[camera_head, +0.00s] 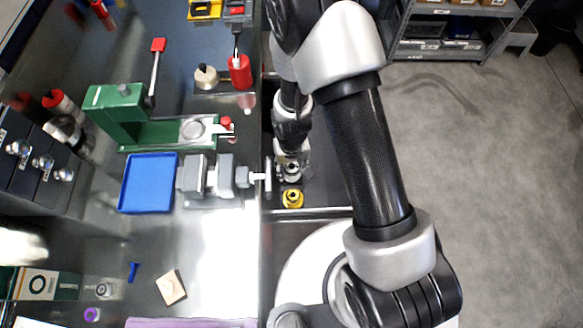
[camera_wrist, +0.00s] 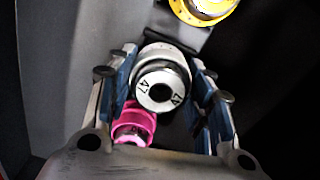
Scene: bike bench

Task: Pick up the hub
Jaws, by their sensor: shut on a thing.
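A silver hub (camera_wrist: 160,88) with a dark rim, a dark centre hole and markings that look like "47" sits between the two blue-lined fingers of my gripper (camera_wrist: 163,70). The fingers are shut on it. In the head view my gripper (camera_head: 289,158) points down beside the bench's edge, over what looks like an open drawer (camera_head: 325,186). The silver hub shows there only as a small part (camera_head: 291,173). I cannot tell whether it is clear of the surface beneath.
A yellow hub (camera_wrist: 207,8) lies just beyond the fingertips, and a pink one (camera_wrist: 133,124) is close beside the left finger. The grey vise (camera_head: 212,176) overhangs the bench edge near my arm. The bench holds a blue tray (camera_head: 148,183) and a green press (camera_head: 122,117).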

